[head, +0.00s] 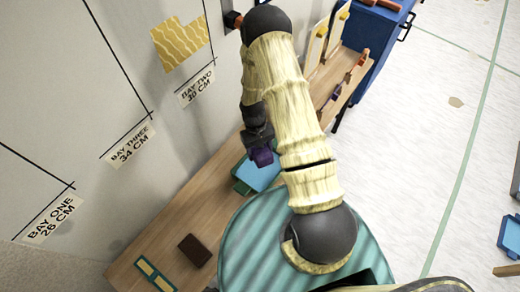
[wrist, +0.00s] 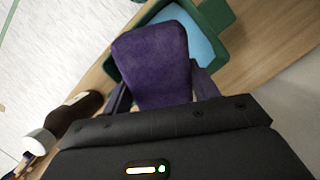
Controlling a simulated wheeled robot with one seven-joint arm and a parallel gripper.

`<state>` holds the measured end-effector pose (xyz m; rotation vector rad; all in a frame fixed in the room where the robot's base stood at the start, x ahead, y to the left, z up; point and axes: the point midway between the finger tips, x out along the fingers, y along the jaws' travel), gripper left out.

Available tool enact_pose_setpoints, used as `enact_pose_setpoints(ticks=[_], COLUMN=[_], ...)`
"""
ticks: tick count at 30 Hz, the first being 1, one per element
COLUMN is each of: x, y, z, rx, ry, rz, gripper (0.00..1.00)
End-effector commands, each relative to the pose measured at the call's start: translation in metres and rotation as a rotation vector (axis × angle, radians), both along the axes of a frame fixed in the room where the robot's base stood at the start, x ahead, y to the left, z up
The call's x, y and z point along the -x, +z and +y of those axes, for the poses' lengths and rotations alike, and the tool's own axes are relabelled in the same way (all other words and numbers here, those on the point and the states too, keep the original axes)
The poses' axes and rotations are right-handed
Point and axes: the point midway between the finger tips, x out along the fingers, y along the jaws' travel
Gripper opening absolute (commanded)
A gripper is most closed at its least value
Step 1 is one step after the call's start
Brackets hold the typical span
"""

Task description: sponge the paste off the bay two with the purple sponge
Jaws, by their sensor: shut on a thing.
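The purple sponge (wrist: 152,65) fills the middle of the wrist view, between the fingers of my gripper (wrist: 160,90), which is shut on it. In the head view the sponge (head: 262,156) shows small and dark below my gripper (head: 257,138). Bay two is on the wall at the top, marked by a label (head: 196,87) reading "BAY TWO 30 CM". A yellow wavy patch of paste (head: 180,43) is on the wall above that label. My gripper is lower than the patch and to its right, apart from the wall patch.
A green tray (wrist: 212,14) with light blue inside lies beneath the sponge on the wooden bench (head: 150,236). A brown block (head: 194,250) and a teal-and-yellow item (head: 155,275) lie on the bench. A brown bottle (wrist: 82,108) stands nearby.

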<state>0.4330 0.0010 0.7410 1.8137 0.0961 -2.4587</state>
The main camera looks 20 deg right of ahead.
Motion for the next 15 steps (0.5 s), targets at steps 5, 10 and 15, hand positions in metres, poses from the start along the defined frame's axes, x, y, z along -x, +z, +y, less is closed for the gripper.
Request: enact_pose_setpoints(ticks=[5,10,15], x=[0.000,0.000,0.000], y=[-0.022,-0.038,-0.054], z=[0.000,0.000,0.000], rx=[0.000,0.000,0.000], ry=[0.000,0.001,0.000], rz=[0.000,0.001,0.001], gripper=[0.36,0.36,0.36])
